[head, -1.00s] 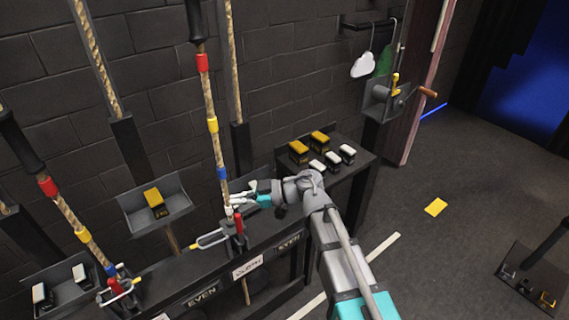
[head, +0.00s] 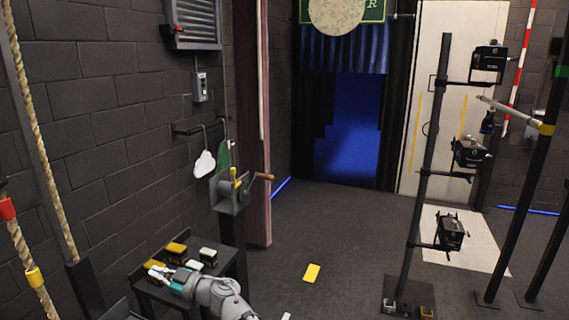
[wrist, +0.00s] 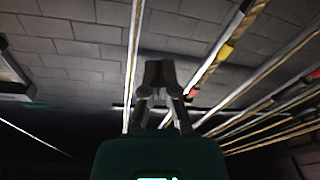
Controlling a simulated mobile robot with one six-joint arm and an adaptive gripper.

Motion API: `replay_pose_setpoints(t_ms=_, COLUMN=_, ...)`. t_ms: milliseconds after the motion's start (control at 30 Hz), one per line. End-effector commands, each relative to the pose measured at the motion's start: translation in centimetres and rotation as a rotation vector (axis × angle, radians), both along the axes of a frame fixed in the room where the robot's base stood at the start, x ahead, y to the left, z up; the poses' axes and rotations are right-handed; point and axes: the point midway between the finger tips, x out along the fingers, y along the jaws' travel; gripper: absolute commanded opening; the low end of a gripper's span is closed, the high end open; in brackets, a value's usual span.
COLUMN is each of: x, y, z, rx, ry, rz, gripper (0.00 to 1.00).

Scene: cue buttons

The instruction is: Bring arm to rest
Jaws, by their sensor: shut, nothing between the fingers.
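My gripper (head: 158,272) shows at the lower left of the head view, in front of or over the small shelf (head: 235,275) that bears several yellow and white blocks. It also shows in the wrist view (wrist: 158,70), where its fingers are together with nothing between them. My grey arm runs from the gripper to the bottom edge of the head view. Whether the gripper touches a block (head: 176,249) cannot be told.
Ropes (head: 40,150) with coloured bands run along the brick wall at left. A hand-crank winch (head: 232,190) stands above the shelf. A dark stand with several lamps (head: 470,153) rises at right. The floor (head: 350,240) between is open, with a yellow patch (head: 312,273).

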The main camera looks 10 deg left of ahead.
Motion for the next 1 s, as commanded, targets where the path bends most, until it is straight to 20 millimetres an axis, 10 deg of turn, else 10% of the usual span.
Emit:
replay_pose_setpoints(t_ms=500, x=16.7, y=-19.6, z=-1.2, rx=0.005, ry=0.137, rz=-0.842, gripper=0.00)
replay_pose_setpoints(t_ms=1000, x=19.5, y=-40.7, z=-9.8, rx=-0.287, ry=0.532, rz=-1.431, gripper=0.00)
